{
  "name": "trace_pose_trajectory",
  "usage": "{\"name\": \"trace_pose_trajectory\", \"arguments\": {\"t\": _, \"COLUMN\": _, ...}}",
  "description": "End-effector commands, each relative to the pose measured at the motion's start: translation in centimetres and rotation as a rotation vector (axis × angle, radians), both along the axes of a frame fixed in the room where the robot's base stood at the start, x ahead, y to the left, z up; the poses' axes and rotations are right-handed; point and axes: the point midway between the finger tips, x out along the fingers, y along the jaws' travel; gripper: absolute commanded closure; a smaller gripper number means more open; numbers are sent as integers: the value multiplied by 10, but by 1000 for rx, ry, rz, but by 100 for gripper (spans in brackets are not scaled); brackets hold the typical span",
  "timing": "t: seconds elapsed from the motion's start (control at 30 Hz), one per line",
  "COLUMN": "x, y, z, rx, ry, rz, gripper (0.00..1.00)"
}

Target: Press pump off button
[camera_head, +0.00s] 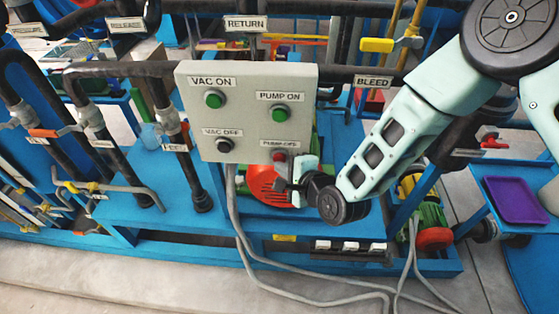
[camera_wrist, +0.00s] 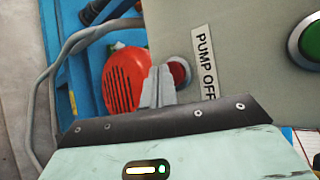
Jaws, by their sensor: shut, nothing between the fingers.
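The grey control box (camera_head: 240,150) has a red pump off button (camera_head: 279,156) at its lower right, under the PUMP OFF label (camera_head: 279,143). The red button (camera_wrist: 179,72) also shows in the wrist view, beside the PUMP OFF label (camera_wrist: 205,62). My gripper (camera_head: 284,180) is shut and empty, just below the button in the head view. In the wrist view my fingertips (camera_wrist: 159,72) are together at the button's left edge and cover part of it. I cannot tell whether they touch it.
The green pump on button (camera_head: 280,113), green vac on button (camera_head: 213,99) and dark vac off button (camera_head: 224,145) share the box. A red pump part (camera_head: 268,187) lies behind my gripper. Grey cables (camera_head: 240,225) hang below the box. A purple tray (camera_head: 516,200) is at the right.

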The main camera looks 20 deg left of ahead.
Motion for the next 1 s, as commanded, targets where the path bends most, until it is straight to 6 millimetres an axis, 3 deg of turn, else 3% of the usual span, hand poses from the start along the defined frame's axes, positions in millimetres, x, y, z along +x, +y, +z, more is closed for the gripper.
{"name": "trace_pose_trajectory", "arguments": {"t": 1.0, "x": 7, "y": 2, "z": 0, "rx": 0, "ry": -1, "rz": 1, "gripper": 100}}
